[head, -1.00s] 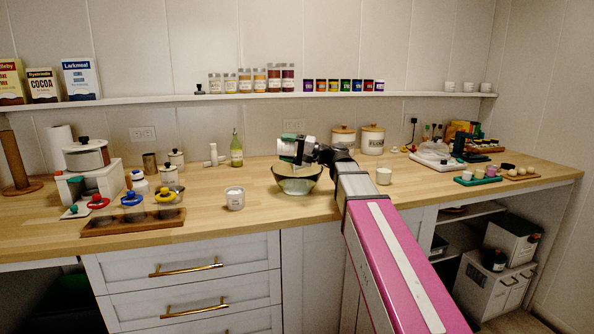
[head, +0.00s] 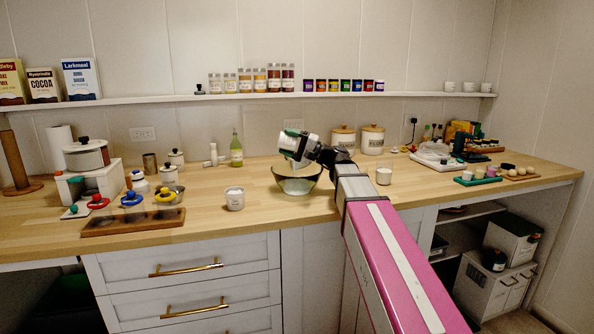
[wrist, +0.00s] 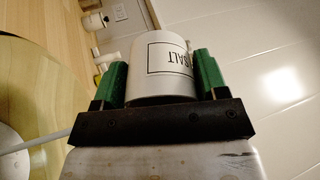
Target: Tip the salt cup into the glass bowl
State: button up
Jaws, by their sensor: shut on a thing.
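The white salt cup (head: 288,142) is held above the glass bowl and tilted, its lower end toward the bowl. In the wrist view the cup (wrist: 160,68), with SALT lettering, sits between the green fingers of my gripper (wrist: 160,85). My gripper (head: 312,150) is shut on it. The clear glass bowl (head: 314,178) stands on the counter just below, with white matter showing inside. Part of the bowl (wrist: 45,95) fills the left of the wrist view. A thin white streak there runs from the gripper toward the bowl. The cup's mouth is hidden.
A white labelled jar (head: 235,199) stands left of the bowl, and a small white cup (head: 384,176) stands right of it. A green bottle (head: 237,150) and flour canister (head: 372,139) stand behind. The wooden counter (head: 255,215) is bare in front.

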jog(key=shift+d+r+m+t+y, duration=0.2)
jog(key=shift+r+y, duration=0.3)
jog(key=shift+r, duration=0.45)
jog(key=shift+d+r+m+t+y, duration=0.15)
jog(key=shift+r+m+y, duration=0.25)
jog(key=shift+r, duration=0.5)
jog(key=f, duration=0.1)
jog(key=f+n+h, duration=0.1)
jog(key=f, duration=0.1)
jog(key=a+f+g+h, duration=0.1)
jog(key=shift+f+n, duration=0.15)
jog(key=shift+n, duration=0.15)
jog(key=shift+f+h, duration=0.45)
jog(key=shift+h, duration=0.05)
jog(key=shift+a, duration=0.1)
